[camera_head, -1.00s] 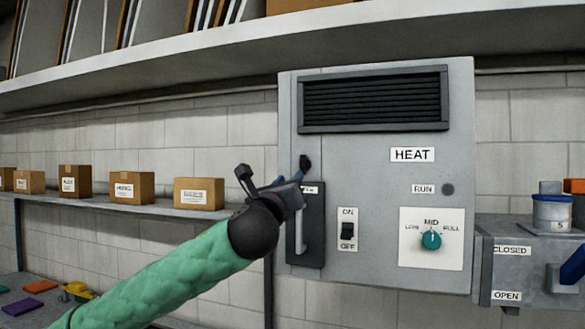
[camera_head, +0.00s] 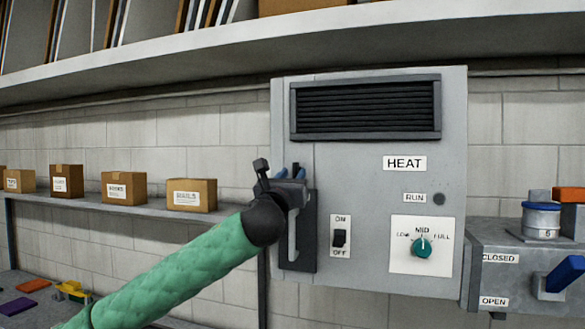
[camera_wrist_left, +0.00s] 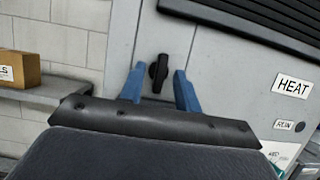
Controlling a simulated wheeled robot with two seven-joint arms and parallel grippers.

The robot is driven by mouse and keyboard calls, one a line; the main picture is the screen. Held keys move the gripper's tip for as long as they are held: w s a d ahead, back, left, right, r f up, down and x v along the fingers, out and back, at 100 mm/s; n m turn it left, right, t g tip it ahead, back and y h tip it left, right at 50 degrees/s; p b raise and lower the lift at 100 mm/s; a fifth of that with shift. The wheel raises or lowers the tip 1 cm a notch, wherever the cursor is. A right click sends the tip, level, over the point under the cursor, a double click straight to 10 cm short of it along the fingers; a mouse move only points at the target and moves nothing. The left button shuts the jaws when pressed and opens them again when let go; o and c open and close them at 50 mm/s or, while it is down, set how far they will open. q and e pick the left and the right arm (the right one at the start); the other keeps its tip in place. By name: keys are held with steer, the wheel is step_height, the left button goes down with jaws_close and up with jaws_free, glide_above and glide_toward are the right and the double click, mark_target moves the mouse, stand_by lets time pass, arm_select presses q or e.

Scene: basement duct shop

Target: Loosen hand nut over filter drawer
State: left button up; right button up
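The hand nut (camera_wrist_left: 158,72) is a small black knob with an upright grip on the grey heater cabinet (camera_head: 370,180). In the head view my gripper hides it. The filter drawer (camera_head: 307,240) is a dark panel with a light vertical handle, partly covered by my left gripper. My left gripper (camera_head: 289,171) is at the drawer's top end. In the left wrist view its two blue fingers (camera_wrist_left: 159,78) are apart, one on each side of the nut, with visible gaps. I cannot tell how far the tips are from the cabinet. My right gripper is out of view.
An on/off switch (camera_head: 340,238) and a green dial (camera_head: 421,247) are right of the drawer. A box with a blue lever (camera_head: 565,274) is at the far right. Cartons (camera_head: 191,195) stand on the left shelf. A long shelf (camera_head: 200,66) runs above.

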arm_select(q)
steer(key=shift+w+d+r, duration=0.1)
steer(key=shift+w+d, duration=0.05)
steer(key=shift+w, duration=0.15)
jaws_close()
